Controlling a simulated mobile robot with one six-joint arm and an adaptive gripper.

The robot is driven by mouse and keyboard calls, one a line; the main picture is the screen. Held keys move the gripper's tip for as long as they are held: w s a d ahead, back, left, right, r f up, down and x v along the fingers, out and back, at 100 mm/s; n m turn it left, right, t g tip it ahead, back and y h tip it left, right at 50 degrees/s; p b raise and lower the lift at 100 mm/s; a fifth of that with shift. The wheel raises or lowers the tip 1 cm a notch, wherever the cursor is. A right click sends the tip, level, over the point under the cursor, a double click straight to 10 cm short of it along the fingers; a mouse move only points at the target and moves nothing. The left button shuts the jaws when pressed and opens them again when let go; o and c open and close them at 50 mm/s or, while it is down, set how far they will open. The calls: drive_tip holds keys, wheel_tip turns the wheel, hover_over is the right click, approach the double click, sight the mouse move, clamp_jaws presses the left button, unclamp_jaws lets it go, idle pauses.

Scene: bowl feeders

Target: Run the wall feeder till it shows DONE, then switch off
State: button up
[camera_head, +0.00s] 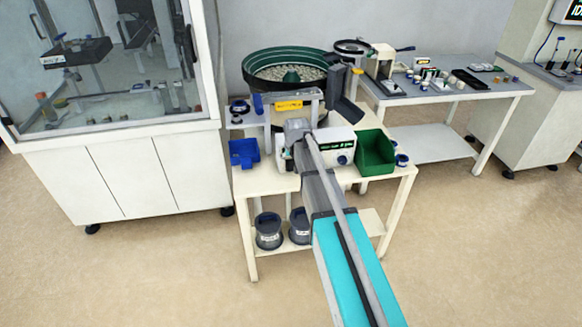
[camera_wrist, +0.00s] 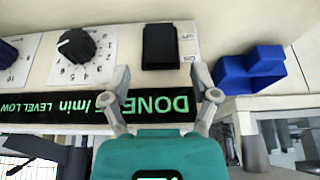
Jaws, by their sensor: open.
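The feeder, a green bowl (camera_head: 262,62) full of small pale parts, stands by the wall. Its white control box (camera_head: 338,136) is on the table in front. In the wrist view, which shows the box upside down, the display (camera_wrist: 60,108) reads DONE in green, with "/min" and "LEVEL LOW" beside it. A black switch (camera_wrist: 160,46) with small labels at its side is on the panel; I cannot tell its position. My gripper (camera_wrist: 162,80) is open and empty, its fingers spread in front of the panel, below the switch in the picture. In the head view, my arm partly hides the box.
A dark chute (camera_head: 342,104) hangs above. A glass-fronted cabinet (camera_head: 115,100) stands at left.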

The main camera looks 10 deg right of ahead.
sight(291, 166)
drive_tip(key=shift+b+x, duration=0.9)
drive_tip(key=shift+x, duration=0.4)
